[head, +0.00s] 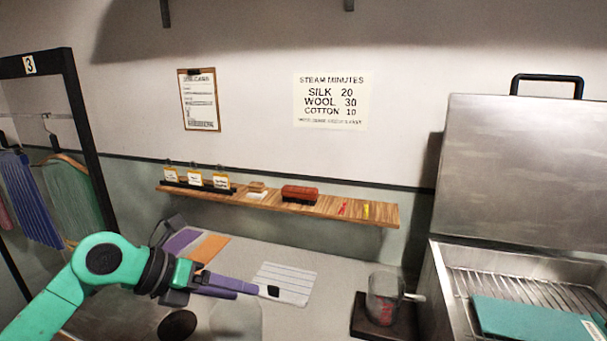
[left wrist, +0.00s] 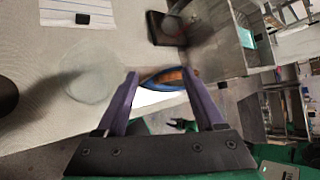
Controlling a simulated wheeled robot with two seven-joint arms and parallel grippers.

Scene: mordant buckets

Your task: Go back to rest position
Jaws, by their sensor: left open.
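My left gripper (head: 246,290) reaches in from the left in the head view, above the worktop. Its purple fingers are apart with nothing held between them, as the left wrist view (left wrist: 160,76) also shows. A striped white sheet (head: 284,283) lies on the worktop just beyond the fingertips, with a small black block on it. A pale, see-through round shape (left wrist: 92,76) shows beside the fingers in the left wrist view. My right gripper is not in view.
A clear jug (head: 382,297) stands on a dark base right of the gripper. An open metal steamer (head: 450,290) holds a teal folder-like item (head: 535,318). A wooden wall shelf (head: 340,207) runs behind. A dark rack frame (head: 88,140) stands left.

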